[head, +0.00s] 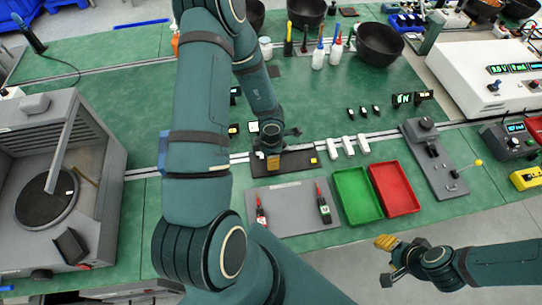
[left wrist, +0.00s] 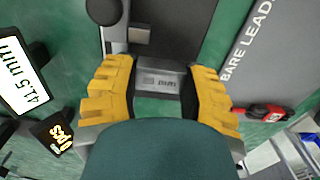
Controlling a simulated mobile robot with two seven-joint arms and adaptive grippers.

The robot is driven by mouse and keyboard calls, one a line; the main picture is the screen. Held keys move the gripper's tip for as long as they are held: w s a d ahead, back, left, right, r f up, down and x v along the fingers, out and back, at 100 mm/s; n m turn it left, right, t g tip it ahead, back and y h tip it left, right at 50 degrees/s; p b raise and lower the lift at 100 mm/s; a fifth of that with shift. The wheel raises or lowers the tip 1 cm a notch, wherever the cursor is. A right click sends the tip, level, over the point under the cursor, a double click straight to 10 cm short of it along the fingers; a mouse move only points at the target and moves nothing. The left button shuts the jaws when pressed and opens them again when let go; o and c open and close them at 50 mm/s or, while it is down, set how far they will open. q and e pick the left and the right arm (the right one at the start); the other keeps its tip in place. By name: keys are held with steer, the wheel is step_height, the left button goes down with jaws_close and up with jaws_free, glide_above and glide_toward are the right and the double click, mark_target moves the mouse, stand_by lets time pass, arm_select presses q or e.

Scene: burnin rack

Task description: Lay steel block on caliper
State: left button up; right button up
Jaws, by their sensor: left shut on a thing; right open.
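My left gripper (head: 273,162) is low over the worktop at the front edge of a dark plate (head: 300,159). In the left wrist view its yellow fingers are shut on the steel block (left wrist: 160,80), a grey piece with "mm" marked on it. The dark plate (left wrist: 172,32) lies just beyond the block; I cannot tell whether they touch. A display reading 41.5 mm (left wrist: 27,78) is at the left. I cannot make out the caliper for certain. My right gripper (head: 387,261) is open and empty, in front of the bench.
A grey mat (head: 290,205) with red-and-black leads, a green tray (head: 357,194) and a red tray (head: 394,188) are at the front. Several white pieces (head: 348,146) lie beside the dark plate. A grey chamber (head: 62,180) stands at the left.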

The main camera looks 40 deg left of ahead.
arm_select(q)
steer(key=shift+f+b, duration=0.6)
steer(key=shift+f, duration=0.25)
steer(key=o, duration=1.3)
steer(key=shift+r, duration=0.15)
step_height(320, 180, up, 12)
steer(key=shift+f, duration=0.1)
steer(key=shift+f, duration=0.1)
